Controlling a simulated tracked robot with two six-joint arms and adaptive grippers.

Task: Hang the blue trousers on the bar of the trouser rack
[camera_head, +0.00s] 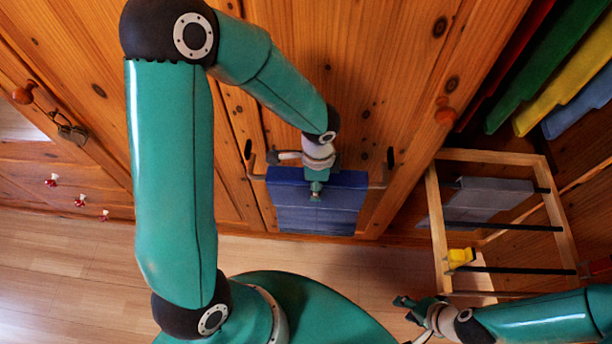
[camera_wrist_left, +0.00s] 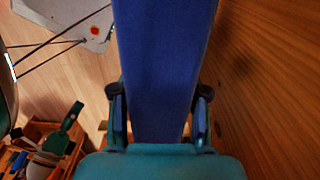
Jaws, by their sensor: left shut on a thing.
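The blue trousers (camera_head: 335,205) hang folded in front of the wooden wardrobe door, at a dark rail with upturned ends. My left gripper (camera_head: 316,188) is shut on them near their top edge. In the left wrist view the blue cloth (camera_wrist_left: 165,70) runs between the fingers of the left gripper (camera_wrist_left: 160,110). I cannot tell whether the cloth still rests on the rail. The trouser rack (camera_head: 438,205) is a pale wooden frame with dark bars at the right. My right gripper (camera_head: 410,309) is low, left of the rack, and holds nothing I can make out.
Grey trousers (camera_head: 490,197) hang over a rear bar of the rack. A yellow object (camera_head: 460,257) sits at its left side. Green cloth (camera_head: 545,65) and yellow cloth (camera_head: 575,85) hang at the upper right. A tool box (camera_wrist_left: 40,135) shows in the wrist view.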

